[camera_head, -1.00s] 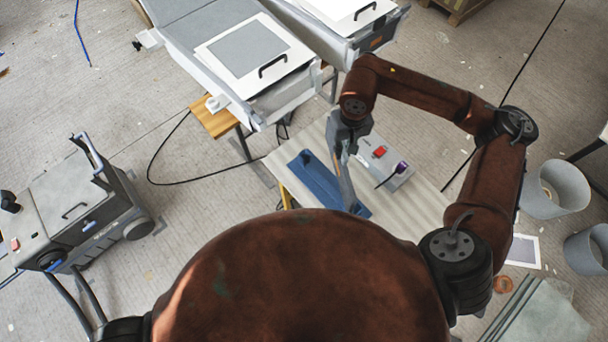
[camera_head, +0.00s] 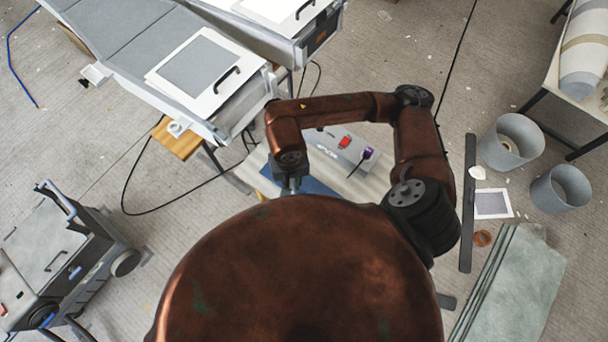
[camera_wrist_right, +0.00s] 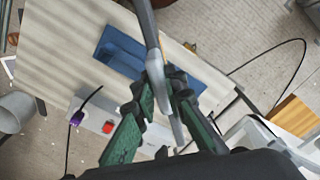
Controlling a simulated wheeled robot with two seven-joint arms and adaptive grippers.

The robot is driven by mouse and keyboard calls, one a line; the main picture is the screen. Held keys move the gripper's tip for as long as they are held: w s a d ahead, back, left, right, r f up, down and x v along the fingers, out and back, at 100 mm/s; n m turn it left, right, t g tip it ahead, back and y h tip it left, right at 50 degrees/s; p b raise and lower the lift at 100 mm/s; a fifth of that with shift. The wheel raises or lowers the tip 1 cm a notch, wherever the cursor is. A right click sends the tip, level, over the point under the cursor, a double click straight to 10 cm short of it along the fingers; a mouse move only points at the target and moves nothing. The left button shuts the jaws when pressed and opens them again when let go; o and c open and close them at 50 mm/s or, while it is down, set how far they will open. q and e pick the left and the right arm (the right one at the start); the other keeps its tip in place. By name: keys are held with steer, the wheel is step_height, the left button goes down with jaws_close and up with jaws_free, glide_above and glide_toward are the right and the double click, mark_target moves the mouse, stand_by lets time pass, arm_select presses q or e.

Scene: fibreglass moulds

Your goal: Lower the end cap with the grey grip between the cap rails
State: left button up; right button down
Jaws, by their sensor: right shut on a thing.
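My right gripper (camera_wrist_right: 158,86) has green-sided fingers shut on a long, thin grey piece (camera_wrist_right: 144,22), seen nearly edge-on. This is probably the end cap with its grip; the fingers hide where they hold it. In the wrist view it appears in front of a bench top (camera_wrist_right: 66,42) and a blue piece (camera_wrist_right: 118,50) lying there. In the head view my body hides the fingers and the held piece; only the right wrist (camera_head: 292,180) shows above the bench. I cannot tell the cap rails apart in either view. My left gripper is out of view.
A grey box with a red switch (camera_head: 344,142) and purple plug stands on the bench. White moulds with handled panels (camera_head: 205,76) stand upper left. A grey wheeled machine (camera_head: 60,245) is at left, bins (camera_head: 512,142) at right.

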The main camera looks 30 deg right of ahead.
steer(key=shift+s+a, duration=0.25)
steer(key=shift+s, duration=0.35)
steer(key=w+d+f+p, duration=0.5)
steer(key=w+d+f, duration=0.2)
steer(key=w+f, duration=0.4)
step_height(320, 180, down, 2)
steer(key=shift+w+d, duration=0.2)
steer(key=shift+d, duration=0.2)
steer(key=shift+f, duration=0.1)
steer(key=shift+f, duration=0.1)
steer(key=c, duration=2)
jaws_free()
